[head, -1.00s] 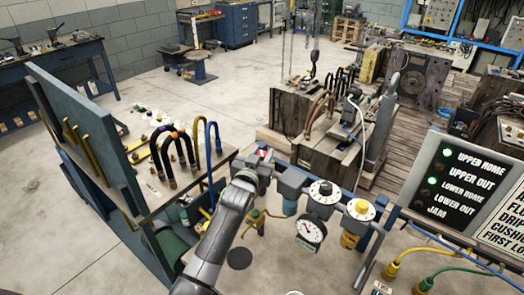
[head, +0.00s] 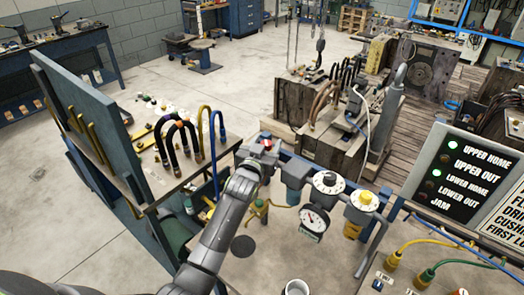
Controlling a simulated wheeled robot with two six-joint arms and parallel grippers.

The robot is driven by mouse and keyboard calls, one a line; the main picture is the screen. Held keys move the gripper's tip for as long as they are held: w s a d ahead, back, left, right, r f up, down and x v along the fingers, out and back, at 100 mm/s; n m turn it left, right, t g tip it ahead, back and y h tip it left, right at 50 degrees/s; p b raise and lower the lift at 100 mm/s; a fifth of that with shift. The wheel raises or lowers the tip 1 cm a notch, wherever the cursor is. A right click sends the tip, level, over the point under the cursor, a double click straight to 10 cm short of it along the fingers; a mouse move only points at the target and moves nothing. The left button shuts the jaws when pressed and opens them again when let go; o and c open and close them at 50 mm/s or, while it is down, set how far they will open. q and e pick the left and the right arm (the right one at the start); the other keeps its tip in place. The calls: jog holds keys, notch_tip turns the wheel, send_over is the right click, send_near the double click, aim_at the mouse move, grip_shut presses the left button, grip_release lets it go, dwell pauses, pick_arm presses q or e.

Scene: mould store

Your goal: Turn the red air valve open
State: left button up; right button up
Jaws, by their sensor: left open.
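The red air valve (head: 267,142) shows as a small red and white patch at the left end of the blue air-line rail. My left gripper (head: 262,151) is at the valve, its arm reaching up from the bottom of the head view. It is open, and its jaws hide most of the valve. I cannot tell whether the fingers touch the handle or which way the handle points. My right gripper is not in view.
A shelf with curved hoses (head: 178,140) stands left. A status panel (head: 463,172) stands right.

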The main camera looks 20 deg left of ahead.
pick_arm(q)
jog(key=s+b, duration=0.4)
jog(key=s, duration=1.3)
jog(key=shift+s+a, duration=0.2)
jog(key=shift+a, duration=0.05)
jog(key=shift+f, duration=0.1)
